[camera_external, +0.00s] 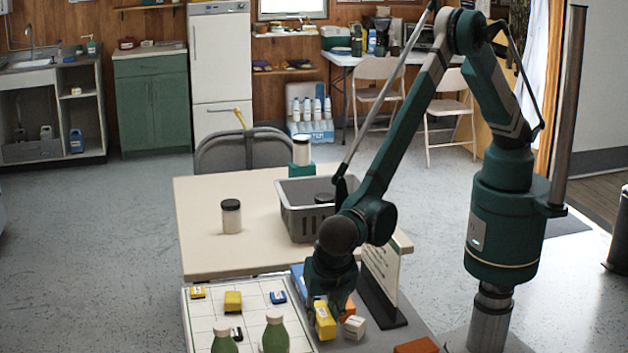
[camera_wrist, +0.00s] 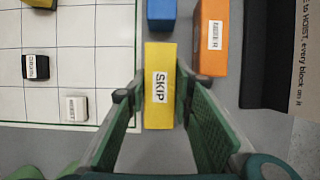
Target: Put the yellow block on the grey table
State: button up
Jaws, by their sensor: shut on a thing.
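The yellow block (camera_wrist: 160,62), labelled SKIP, stands between the fingers of my gripper (camera_wrist: 160,95) in the wrist view. My gripper (camera_external: 322,297) is shut on it, with a finger on each side. In the external view the yellow block (camera_external: 324,322) shows below my gripper, at the right edge of the white grid board. The grey table (camera_wrist: 240,132) shows around it in the wrist view, and its bare part is also at the right in the external view (camera_external: 412,322). I cannot tell whether the block touches the surface under it.
A blue block (camera_wrist: 161,12) and an orange block (camera_wrist: 212,40) are close to the yellow block. A sign (camera_external: 381,268) stands to the right. The grid board (camera_external: 262,316) holds several small blocks and green bottles. A beige table (camera_external: 270,262) behind carries a grey basket (camera_external: 297,222).

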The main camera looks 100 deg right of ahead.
jog(key=shift+f, duration=0.5)
jog(key=shift+f, duration=0.2)
jog(key=o, duration=0.7)
jog(key=shift+c, duration=0.2)
jog(key=shift+r, duration=0.15)
jog(key=p+v, duration=0.1)
jog(key=v, duration=1.1)
jog(key=shift+r+p, duration=0.1)
jog(key=shift+p, duration=0.2)
jog(key=shift+d+r, duration=0.1)
jog(key=shift+d, duration=0.05)
